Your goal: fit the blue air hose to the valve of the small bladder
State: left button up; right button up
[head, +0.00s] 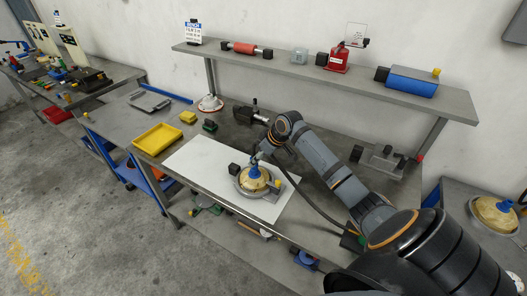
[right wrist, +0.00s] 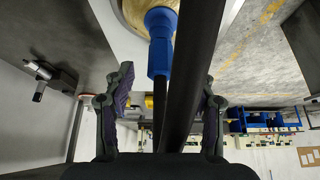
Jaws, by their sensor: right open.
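The small bladder (head: 247,186) is a round tan dome in a grey ring on the white board. A blue fitting (head: 254,171) stands on its top. In the right wrist view the blue fitting (right wrist: 159,42) meets the tan bladder (right wrist: 135,14), with a thin dark hose (right wrist: 158,125) running back from it. I cannot tell where valve and hose end meet. My right gripper (head: 262,156) is just above and behind the bladder. In its wrist view the gripper (right wrist: 166,75) has its fingers spread, one either side of the hose, touching nothing visible. My left gripper is out of view.
A thick black hose (right wrist: 192,70) crosses close to the right wrist camera. A yellow tray (head: 157,139) and small blocks lie left of the white board (head: 200,160). A shelf (head: 300,68) runs behind. Another bladder with a blue top (head: 495,214) sits far right.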

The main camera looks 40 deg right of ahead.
jog(key=v, duration=1)
jog(key=shift+s+r, duration=0.1)
